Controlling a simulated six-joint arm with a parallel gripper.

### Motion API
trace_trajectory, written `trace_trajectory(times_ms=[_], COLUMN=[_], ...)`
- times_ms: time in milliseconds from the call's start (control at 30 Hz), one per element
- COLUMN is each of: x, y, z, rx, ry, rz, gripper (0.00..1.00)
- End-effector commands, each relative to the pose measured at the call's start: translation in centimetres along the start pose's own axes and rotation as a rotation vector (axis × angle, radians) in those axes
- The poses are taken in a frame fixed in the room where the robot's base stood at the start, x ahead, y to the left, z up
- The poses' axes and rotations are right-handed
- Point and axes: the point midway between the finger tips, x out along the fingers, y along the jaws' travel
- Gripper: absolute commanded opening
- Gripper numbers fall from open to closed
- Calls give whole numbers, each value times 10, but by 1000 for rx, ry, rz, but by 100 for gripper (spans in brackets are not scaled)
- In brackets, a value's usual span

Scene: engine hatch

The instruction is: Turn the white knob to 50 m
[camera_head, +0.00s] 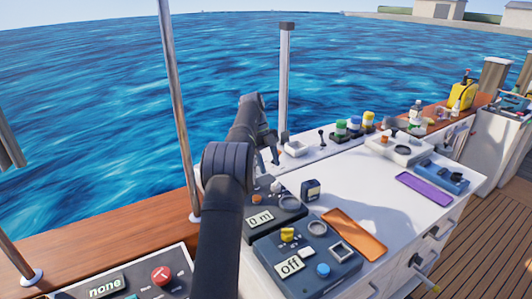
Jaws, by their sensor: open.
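A dark control panel (292,221) carries a small display (260,218) that reads "0 m". A small white knob (276,187) appears at the far edge of this panel, beside an orange knob (257,198); its pointer direction is too small to read. My gripper (274,154) is open and empty, beyond the panel and above the white counter's far side. It is apart from the white knob. My dark arm crosses the panel's left side and hides part of it.
A nearer panel (345,271) has an "off" display, a yellow knob and a blue button. A small dark box (311,190) stands by the "0 m" panel. An orange tray (355,234) lies to the right. A lever (321,139) and a post (285,80) rise behind.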

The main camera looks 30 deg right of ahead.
Motion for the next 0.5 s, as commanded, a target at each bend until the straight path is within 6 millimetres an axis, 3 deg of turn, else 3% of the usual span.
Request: trace_trajectory(times_ms=[200, 500], x=[-27, -43], y=[-1, 0], z=[0, 0], rx=[0, 0], ry=[-1, -1], rz=[-2, -1], gripper=[53, 53])
